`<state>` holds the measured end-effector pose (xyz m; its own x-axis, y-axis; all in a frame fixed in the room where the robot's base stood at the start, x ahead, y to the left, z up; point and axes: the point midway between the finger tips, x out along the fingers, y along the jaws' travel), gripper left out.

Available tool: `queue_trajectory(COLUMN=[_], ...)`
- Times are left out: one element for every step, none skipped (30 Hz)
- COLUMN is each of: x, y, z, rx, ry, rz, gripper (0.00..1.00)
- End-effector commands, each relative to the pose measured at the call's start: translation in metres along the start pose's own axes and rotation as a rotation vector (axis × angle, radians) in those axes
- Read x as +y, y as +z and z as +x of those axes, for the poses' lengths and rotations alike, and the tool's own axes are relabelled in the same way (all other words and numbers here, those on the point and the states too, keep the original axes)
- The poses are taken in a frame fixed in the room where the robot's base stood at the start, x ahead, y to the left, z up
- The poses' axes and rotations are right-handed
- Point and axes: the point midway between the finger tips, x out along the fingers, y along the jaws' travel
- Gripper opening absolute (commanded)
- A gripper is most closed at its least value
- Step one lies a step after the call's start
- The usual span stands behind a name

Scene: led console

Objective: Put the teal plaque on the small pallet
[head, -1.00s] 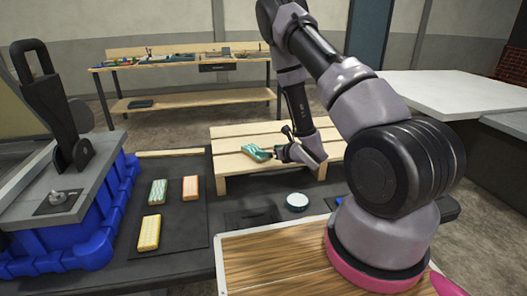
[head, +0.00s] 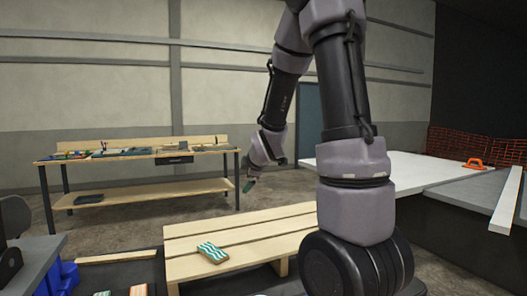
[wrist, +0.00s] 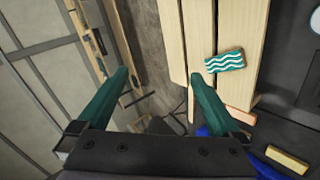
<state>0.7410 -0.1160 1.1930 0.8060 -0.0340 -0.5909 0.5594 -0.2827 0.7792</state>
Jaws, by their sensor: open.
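The teal plaque (head: 212,252), with white wavy stripes, lies flat on the slats of the small wooden pallet (head: 277,238), near its left front part. In the wrist view the plaque (wrist: 224,61) lies on the pallet (wrist: 203,20), apart from my fingers. My gripper (head: 250,184) is raised above and behind the pallet in the head view. In the wrist view my gripper (wrist: 162,82) has its two teal fingers wide apart with nothing between them.
A wooden workbench (head: 140,158) with small items stands at the back left. A white table (head: 420,168) is at the right. Other plaques, one orange (head: 138,290), lie at the lower left, by a blue crate (head: 69,277).

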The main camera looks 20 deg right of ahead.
Motion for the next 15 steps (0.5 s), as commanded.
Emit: queue_trajectory(x=[0.009,0.011,0.011,0.011,0.011,0.009,0.007,0.004,-0.001,-0.005,-0.009,-0.016,-0.021,-0.026,-0.033], y=[-0.002,-0.003,-0.003,-0.005,-0.006,-0.007,-0.008,-0.010,-0.012,-0.014,-0.015,-0.018,-0.019,-0.021,-0.023], z=[-0.026,-0.040,-0.059,-0.074,-0.089,-0.109,-0.124,-0.139,-0.159,-0.175,-0.189,-0.208,-0.222,-0.234,-0.249], rx=[-0.003,-0.008,-0.015,-0.020,-0.026,-0.036,-0.044,-0.052,-0.065,-0.075,-0.087,-0.103,-0.115,-0.128,-0.145], ry=[-0.011,-0.028,-0.051,-0.067,-0.084,-0.107,-0.125,-0.143,-0.168,-0.186,-0.205,-0.228,-0.245,-0.261,-0.281], rz=[0.138,0.229,0.348,0.436,0.524,0.641,0.727,0.812,0.925,1.007,1.087,1.190,1.260,1.327,1.407], gripper=[1.00,1.00,1.00,1.00,1.00,1.00,1.00,1.00,1.00,1.00,1.00,1.00,1.00,1.00,1.00])
